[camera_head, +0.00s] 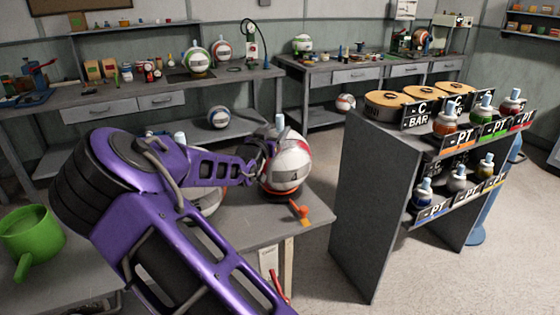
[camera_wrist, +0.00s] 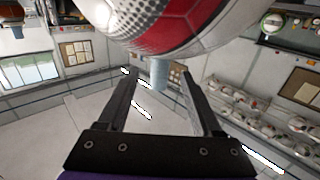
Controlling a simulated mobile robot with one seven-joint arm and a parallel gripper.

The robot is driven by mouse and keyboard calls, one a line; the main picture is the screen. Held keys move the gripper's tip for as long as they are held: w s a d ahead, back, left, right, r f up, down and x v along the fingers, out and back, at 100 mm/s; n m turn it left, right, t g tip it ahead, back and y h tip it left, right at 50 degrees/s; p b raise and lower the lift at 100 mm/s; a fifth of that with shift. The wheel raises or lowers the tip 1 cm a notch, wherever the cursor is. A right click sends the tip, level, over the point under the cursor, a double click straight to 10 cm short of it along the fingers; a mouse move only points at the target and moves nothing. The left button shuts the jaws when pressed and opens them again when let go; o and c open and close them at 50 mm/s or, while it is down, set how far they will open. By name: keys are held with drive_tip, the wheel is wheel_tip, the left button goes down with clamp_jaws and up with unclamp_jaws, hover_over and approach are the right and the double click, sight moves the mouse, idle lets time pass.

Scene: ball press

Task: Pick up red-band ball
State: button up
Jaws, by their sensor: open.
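A white ball with a red band (camera_head: 290,163) sits on an orange-red stand with an orange lever (camera_head: 302,211) at the right end of the near bench. It has a pale blue cylindrical stem (camera_head: 280,122) on top. In the wrist view the ball (camera_wrist: 180,25) fills the top, and its stem (camera_wrist: 160,75) shows between the open fingers of my gripper (camera_wrist: 159,84). I cannot tell whether the fingers touch it. In the head view my gripper (camera_head: 262,146) is at the ball's upper left, partly hidden by my wrist.
A grey shelf rack (camera_head: 368,200) with small bottles and "PT" labels stands right of the bench. A green mug (camera_head: 30,235) is at the left. Other banded balls (camera_head: 197,60) (camera_head: 220,117) are at the back benches. Another round white object (camera_head: 211,201) is mostly hidden behind my arm.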

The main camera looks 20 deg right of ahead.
sight(279, 126)
drive_tip(key=x, duration=0.4)
drive_tip(key=shift+w+d, duration=0.1)
clamp_jaws()
idle(1.3)
